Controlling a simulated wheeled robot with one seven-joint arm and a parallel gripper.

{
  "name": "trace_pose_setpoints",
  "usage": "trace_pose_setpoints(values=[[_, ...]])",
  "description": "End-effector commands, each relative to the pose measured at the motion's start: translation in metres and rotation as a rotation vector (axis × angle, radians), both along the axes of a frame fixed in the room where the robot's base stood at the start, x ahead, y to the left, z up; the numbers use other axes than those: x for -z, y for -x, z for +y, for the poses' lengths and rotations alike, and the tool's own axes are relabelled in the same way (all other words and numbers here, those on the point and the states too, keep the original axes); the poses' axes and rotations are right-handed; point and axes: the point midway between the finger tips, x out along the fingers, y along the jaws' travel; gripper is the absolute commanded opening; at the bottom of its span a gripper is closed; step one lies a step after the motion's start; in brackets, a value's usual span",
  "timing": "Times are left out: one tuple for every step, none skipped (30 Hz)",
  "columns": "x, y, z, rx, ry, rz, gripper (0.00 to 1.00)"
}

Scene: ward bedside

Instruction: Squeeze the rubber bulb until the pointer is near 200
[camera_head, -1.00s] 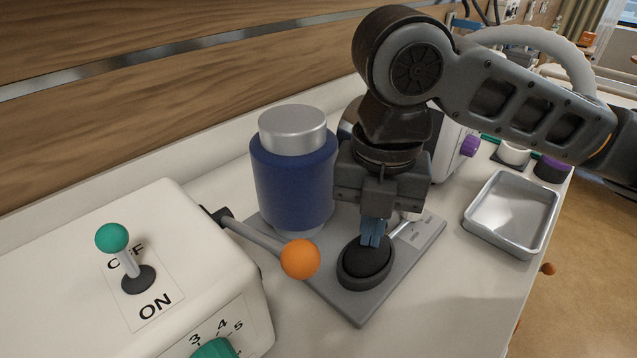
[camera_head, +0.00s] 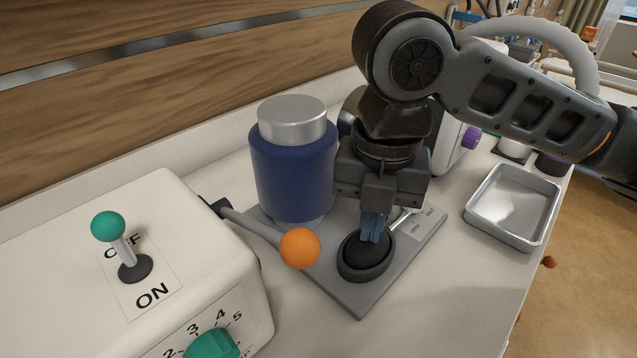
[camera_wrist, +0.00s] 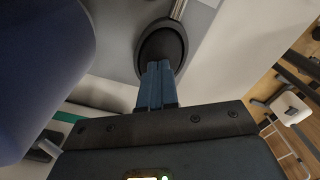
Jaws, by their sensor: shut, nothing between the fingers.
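The black rubber bulb (camera_head: 364,255) sits in a dark round collar on a grey base plate (camera_head: 358,300). It also shows in the wrist view (camera_wrist: 160,48). My gripper (camera_head: 373,236) points down with its blue fingers shut together, empty, their tips at the top of the bulb and seemingly pressing on it. In the wrist view the shut fingers (camera_wrist: 157,68) overlap the bulb's near edge. The pointer and its dial are not visible in these frames; my arm hides part of the area behind it.
A blue cylinder with a silver top (camera_head: 293,165) stands left of my gripper. A lever with an orange ball (camera_head: 300,248) reaches close to the plate. A white box with a green switch (camera_head: 108,226) is at left. A metal tray (camera_head: 513,205) lies at right.

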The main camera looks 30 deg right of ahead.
Motion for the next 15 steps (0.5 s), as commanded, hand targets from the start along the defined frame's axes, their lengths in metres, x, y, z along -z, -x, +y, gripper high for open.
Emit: trace_pose_setpoints(values=[[0.005,0.0,0.0,0.001,0.0,0.001,0.0],[0.006,0.0,0.0,0.001,0.0,0.001,0.0],[0.008,0.0,0.0,0.001,0.0,0.001,0.0],[0.01,0.0,0.0,0.001,0.001,0.001,0.0],[0.007,0.0,0.0,0.001,0.001,0.001,0.0],[0.006,0.0,0.0,0.001,0.001,0.001,0.0],[0.006,0.0,0.0,0.001,0.001,0.001,0.0],[0.005,0.0,0.0,0.001,0.001,0.001,0.0],[0.004,0.0,0.0,0.001,0.001,0.001,0.0],[0.002,0.0,0.0,0.001,0.001,0.001,0.0],[0.001,0.0,0.0,0.001,0.001,0.001,0.0],[-0.002,0.0,0.0,0.001,0.001,0.001,0.0],[-0.004,0.0,0.0,0.001,0.001,0.001,0.0],[-0.006,0.0,0.0,0.001,0.001,0.001,0.0],[-0.009,0.0,0.0,0.001,0.001,0.001,0.0]])
